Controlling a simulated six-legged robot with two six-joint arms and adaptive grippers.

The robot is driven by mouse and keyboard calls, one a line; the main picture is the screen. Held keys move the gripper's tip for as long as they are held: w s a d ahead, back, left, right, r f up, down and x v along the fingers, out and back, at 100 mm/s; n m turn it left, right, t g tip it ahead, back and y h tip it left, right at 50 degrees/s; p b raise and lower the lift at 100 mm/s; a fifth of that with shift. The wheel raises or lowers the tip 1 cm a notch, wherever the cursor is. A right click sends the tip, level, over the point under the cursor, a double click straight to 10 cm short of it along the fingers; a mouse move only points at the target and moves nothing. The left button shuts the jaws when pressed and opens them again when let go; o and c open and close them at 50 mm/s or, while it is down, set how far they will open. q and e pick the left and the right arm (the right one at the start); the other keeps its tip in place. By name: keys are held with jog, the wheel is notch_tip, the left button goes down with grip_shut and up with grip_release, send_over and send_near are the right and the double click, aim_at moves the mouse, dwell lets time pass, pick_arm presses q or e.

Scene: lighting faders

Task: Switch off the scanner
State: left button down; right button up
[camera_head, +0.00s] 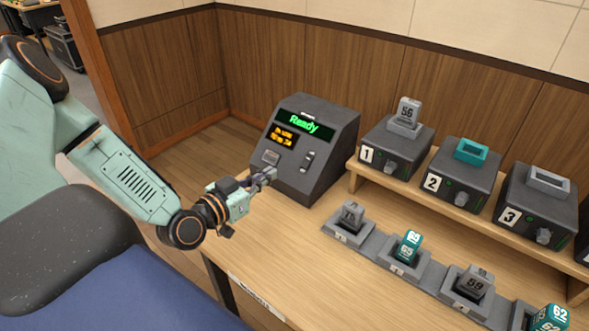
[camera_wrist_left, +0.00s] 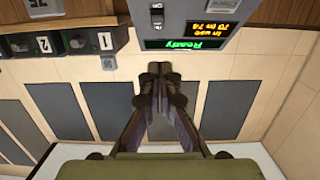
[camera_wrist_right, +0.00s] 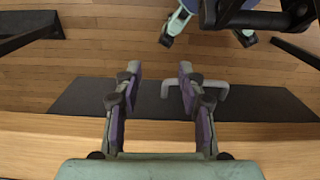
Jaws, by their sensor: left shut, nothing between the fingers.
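The scanner (camera_head: 325,130) is a dark grey console with a sloped face on the left end of the wooden table. Its screen reads "Ready" in green, with orange text on a smaller panel below. A small switch (camera_head: 307,161) is on the right of its face, and a pale square part (camera_head: 271,157) is at lower left. In the left wrist view the scanner (camera_wrist_left: 185,28) appears upside down. My left gripper (camera_head: 268,177) is shut and empty, close to the scanner's lower left front; contact is unclear. My right gripper (camera_wrist_right: 158,78) is open and empty, seen only in its wrist view.
A wooden shelf (camera_head: 450,196) right of the scanner holds several numbered dark boxes, such as box 1 (camera_head: 396,153) and box 2 (camera_head: 460,180). In front, a row of grey holders (camera_head: 380,262) carries numbered blocks. The table's front left is bare.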

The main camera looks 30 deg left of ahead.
pick_arm(q)
jog(key=b, duration=0.5)
send_near(306, 162)
jog(key=w+r, duration=0.2)
jog(key=w, duration=0.2)
jog(key=shift+w+d+f+b, duration=0.15)
jog(key=shift+w+f+b, duration=0.75)
jog(key=shift+f, duration=0.35)
jog(key=shift+w+d, duration=0.1)
jog(key=shift+d+r, duration=0.1)
jog(key=shift+w+f, duration=0.15)
jog(key=shift+f, duration=0.35)
jog(key=shift+r, duration=0.15)
jog(key=shift+r, duration=0.1)
